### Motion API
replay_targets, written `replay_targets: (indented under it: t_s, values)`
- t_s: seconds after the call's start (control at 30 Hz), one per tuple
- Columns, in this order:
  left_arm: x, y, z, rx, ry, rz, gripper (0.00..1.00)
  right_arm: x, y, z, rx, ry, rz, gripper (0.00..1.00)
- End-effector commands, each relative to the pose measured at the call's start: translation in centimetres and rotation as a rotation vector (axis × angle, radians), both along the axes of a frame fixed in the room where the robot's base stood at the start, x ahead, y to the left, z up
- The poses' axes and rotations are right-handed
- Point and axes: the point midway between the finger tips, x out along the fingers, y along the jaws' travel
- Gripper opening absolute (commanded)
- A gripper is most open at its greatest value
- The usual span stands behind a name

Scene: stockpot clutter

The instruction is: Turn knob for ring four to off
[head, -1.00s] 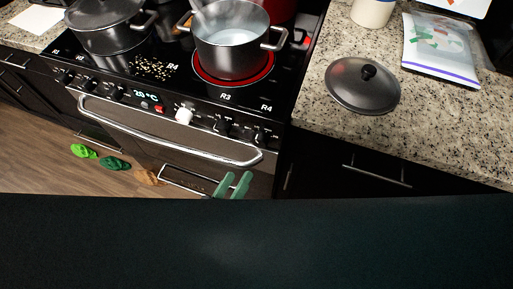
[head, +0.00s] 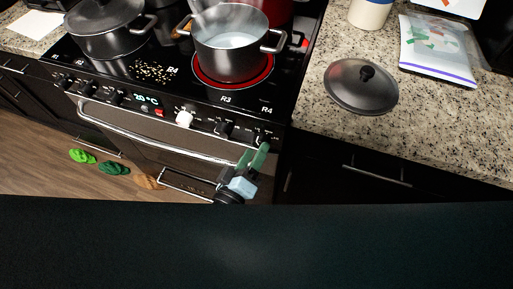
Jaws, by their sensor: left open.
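The stove's control panel carries a row of dark knobs and one white knob (head: 184,118). The rightmost dark knob (head: 262,138) sits at the panel's right end, below the R4 mark on the cooktop (head: 285,98). Another dark knob (head: 226,129) is to its left. Labels beside the knobs are too small to read. My left gripper (head: 253,158) has green fingers and is open, just below and in front of the rightmost knob; I cannot tell whether it touches it. My right gripper is not in view.
A pot of liquid (head: 232,60) stands on the red-glowing R3 ring, and a lidded pot (head: 104,35) is at the left. The oven handle (head: 150,138) runs below the knobs. A dark lid (head: 361,90) lies on the granite counter (head: 440,125).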

Motion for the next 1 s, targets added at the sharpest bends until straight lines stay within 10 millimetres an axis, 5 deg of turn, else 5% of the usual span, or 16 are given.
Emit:
replay_targets:
  t_s: [0.5,0.83,1.0]
  values:
    - [1.6,-0.8,-0.1,0.0,0.002,0.0,0.57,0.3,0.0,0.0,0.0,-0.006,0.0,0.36]
    - [1.6,-0.8,-0.1,0.0,0.002,0.0,0.14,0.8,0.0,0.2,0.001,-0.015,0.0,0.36]
    - [1.6,-0.8,-0.1,-0.009,0.004,0.0,0.14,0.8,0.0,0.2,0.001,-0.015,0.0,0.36]
